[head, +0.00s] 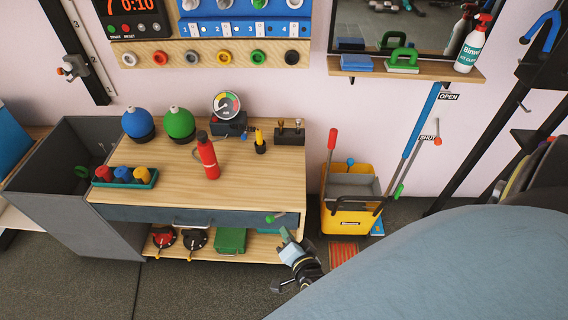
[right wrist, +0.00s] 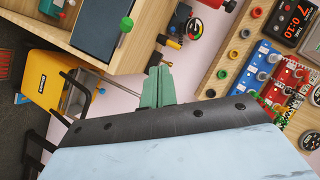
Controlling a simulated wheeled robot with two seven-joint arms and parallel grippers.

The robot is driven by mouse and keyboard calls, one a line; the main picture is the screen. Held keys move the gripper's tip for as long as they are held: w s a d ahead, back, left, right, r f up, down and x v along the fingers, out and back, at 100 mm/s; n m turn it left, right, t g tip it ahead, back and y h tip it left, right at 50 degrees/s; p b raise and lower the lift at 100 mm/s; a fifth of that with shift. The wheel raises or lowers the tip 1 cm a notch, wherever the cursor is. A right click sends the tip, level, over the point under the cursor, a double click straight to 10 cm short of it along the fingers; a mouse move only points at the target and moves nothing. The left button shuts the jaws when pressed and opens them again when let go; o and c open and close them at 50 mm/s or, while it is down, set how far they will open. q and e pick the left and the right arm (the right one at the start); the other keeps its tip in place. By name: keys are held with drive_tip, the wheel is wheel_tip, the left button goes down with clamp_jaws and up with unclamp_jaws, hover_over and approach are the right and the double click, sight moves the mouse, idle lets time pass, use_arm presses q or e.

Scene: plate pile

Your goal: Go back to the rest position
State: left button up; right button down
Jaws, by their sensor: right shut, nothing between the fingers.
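My right gripper (head: 284,234) is in front of the wooden workbench (head: 255,150), near its lower right corner in the head view. Its green fingers are shut and empty. In the right wrist view, the shut fingers (right wrist: 158,88) point up the picture, with nothing held between them. My left gripper is not in view in either picture.
A yellow mop bucket (head: 345,222) stands right of the bench. A green-tipped lever (head: 274,217) sticks out at the bench front. A red bottle (head: 207,157) stands on the bench. A grey bin (head: 75,195) is at left. Dark floor (head: 200,290) in front is clear.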

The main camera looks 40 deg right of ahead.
drive_tip(key=shift+s+a+r, duration=0.1)
drive_tip(key=shift+s+r, duration=0.05)
drive_tip(key=shift+s, duration=0.1)
idle(0.4)
